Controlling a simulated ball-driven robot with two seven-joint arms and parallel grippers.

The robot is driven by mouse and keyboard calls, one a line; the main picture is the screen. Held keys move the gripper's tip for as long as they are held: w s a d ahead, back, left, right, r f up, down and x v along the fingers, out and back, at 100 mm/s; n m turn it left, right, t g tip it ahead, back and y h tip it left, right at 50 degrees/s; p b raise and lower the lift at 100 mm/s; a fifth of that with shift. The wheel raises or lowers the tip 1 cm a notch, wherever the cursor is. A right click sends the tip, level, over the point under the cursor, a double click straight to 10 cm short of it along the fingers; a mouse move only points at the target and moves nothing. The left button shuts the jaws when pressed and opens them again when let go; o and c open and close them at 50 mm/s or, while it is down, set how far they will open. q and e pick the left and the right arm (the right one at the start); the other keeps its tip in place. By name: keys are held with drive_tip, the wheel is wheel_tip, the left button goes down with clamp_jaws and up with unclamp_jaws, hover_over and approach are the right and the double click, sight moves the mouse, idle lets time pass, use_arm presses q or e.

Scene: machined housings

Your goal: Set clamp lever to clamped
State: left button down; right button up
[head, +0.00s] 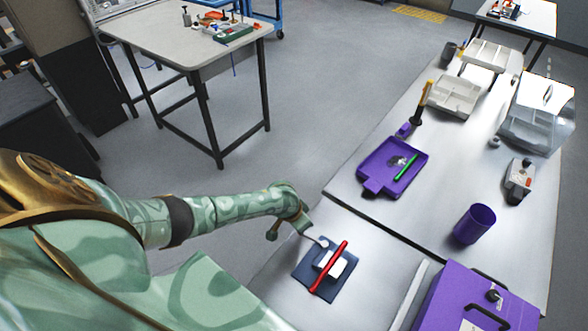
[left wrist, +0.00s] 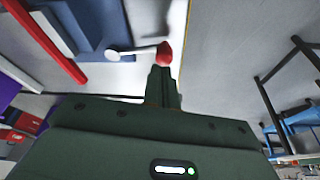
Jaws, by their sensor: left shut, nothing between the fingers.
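The clamp fixture has a dark blue base (head: 310,284), a white block (head: 331,262) and a long red bar (head: 328,267) lying across it. In the left wrist view, the blue base (left wrist: 88,22) and red bar (left wrist: 45,48) are at upper left. The clamp lever is a pale rod (left wrist: 138,50) with a white round end and a red knob (left wrist: 163,53), pointing out sideways from the base. My left gripper (left wrist: 162,76) is shut and empty, its fingertips close to the red knob; contact cannot be told. In the head view my left gripper (head: 303,226) is just beyond the fixture. My right gripper is not in view.
A purple tray (head: 375,181) with a green stick (head: 407,168) lies beyond the fixture. A purple cup (head: 475,224) and a purple box (head: 455,302) stand to the right. White bins (head: 455,97) are farther back. Bare bench lies around the fixture.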

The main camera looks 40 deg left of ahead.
use_arm(q)
drive_tip(key=d+p+v, duration=0.1)
drive_tip(key=p+v, duration=0.2)
drive_tip(key=v, duration=1)
drive_tip(key=shift+a+r+p, duration=0.15)
drive_tip(key=shift+a+p, duration=0.15)
drive_tip(key=shift+a, duration=0.1)
drive_tip(key=shift+s, duration=0.1)
